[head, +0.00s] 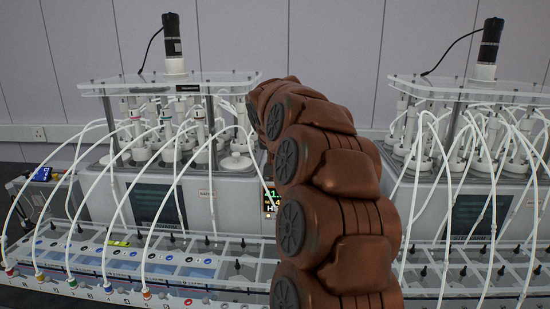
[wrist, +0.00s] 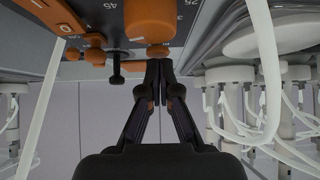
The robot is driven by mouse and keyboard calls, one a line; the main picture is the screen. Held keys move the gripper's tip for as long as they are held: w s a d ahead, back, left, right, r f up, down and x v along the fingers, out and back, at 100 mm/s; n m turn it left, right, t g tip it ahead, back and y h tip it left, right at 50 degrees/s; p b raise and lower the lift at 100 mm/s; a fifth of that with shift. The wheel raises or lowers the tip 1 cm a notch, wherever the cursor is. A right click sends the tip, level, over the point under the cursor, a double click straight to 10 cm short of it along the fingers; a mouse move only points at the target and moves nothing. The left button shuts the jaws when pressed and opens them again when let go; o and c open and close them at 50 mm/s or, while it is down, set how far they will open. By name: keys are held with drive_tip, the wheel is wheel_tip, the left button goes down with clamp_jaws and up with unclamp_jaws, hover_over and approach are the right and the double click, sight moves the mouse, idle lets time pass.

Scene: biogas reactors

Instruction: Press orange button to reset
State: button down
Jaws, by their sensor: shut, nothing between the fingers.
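In the wrist view, which looks upside down, a grey control panel (wrist: 110,17) with printed numbers is at the top. In the head view my brown arm hides the gripper and these orange parts.
A black knob (wrist: 117,68) sits between the orange parts. White tubes (wrist: 267,70) hang close on both sides of my gripper.

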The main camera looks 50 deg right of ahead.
wheel_tip(320, 180, up, 2)
drive_tip(key=shift+r, duration=0.15)
drive_tip(key=b+v, duration=0.2)
drive_tip(key=v, duration=0.8)
drive_tip(key=s+a+f+n+g+y+p, duration=0.1)
drive_tip(key=s+a+f+n+y, duration=0.15)
drive_tip(key=a+f, duration=0.65)
drive_tip(key=s+a+f+n+g+y+p, duration=0.1)
drive_tip(key=s+a+f+n+y, duration=0.25)
drive_tip(key=a, duration=0.95)
drive_tip(key=s+a+f+n+g+p, duration=0.1)
drive_tip(key=s+a+f, duration=0.3)
drive_tip(key=s, duration=0.3)
drive_tip(key=s+a+f+n+g, duration=0.1)
drive_tip(key=s+a+f+g, duration=0.1)
drive_tip(key=s+a+f, duration=0.3)
drive_tip(key=s+a+f+n+g+y+p, duration=0.1)
drive_tip(key=s+a+f, duration=0.4)
drive_tip(key=s, duration=0.5)
drive_tip(key=shift+s+a+n+g+p, duration=0.2)
drive_tip(key=shift+a+n+g+p, duration=0.15)
drive_tip(key=shift+n+g, duration=0.3)
